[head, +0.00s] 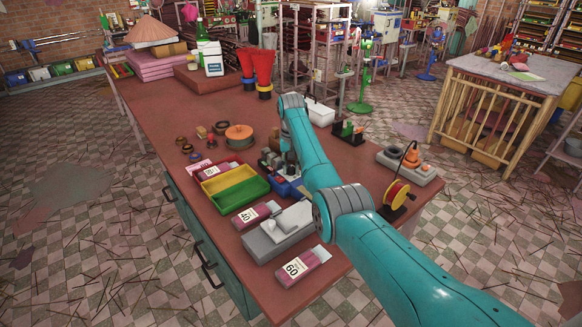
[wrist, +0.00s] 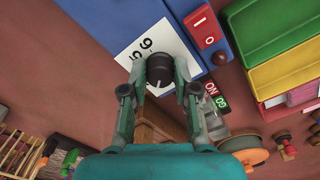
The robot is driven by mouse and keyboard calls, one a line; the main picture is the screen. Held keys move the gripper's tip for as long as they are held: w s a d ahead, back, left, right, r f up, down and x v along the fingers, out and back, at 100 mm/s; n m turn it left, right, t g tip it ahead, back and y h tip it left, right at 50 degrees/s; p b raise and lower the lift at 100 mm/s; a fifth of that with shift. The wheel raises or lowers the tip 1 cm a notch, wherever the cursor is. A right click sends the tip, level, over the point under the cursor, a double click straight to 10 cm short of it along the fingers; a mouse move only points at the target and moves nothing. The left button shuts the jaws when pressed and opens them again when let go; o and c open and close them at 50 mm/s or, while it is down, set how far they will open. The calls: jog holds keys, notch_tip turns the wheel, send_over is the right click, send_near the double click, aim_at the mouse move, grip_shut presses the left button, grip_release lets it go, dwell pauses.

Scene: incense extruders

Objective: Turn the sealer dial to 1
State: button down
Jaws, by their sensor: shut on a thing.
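The blue sealer (wrist: 110,20) fills the top of the wrist view. Its black dial (wrist: 159,68) stands on a white number plate (wrist: 133,42) with a few printed digits showing; the other digits are hidden by the dial and my fingers. A pale pointer line on the dial points toward the bottom of the wrist view; I cannot tell which number it marks. My gripper (wrist: 159,74) has one finger on each side of the dial and is shut on it. In the head view the sealer (head: 284,187) is partly hidden behind my arm.
A red switch (wrist: 205,27) sits on the sealer beside the dial. Green (head: 236,197) and yellow (head: 222,178) trays stand close to its left on the brown bench (head: 165,110). A grey device (head: 270,240) and labelled boxes lie nearer the front. A wire spool (head: 397,194) stands right of my arm.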

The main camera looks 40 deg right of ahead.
aim_at(291, 168)
jog(key=c, duration=0.9)
grip_release()
notch_tip(291, 168, up, 12)
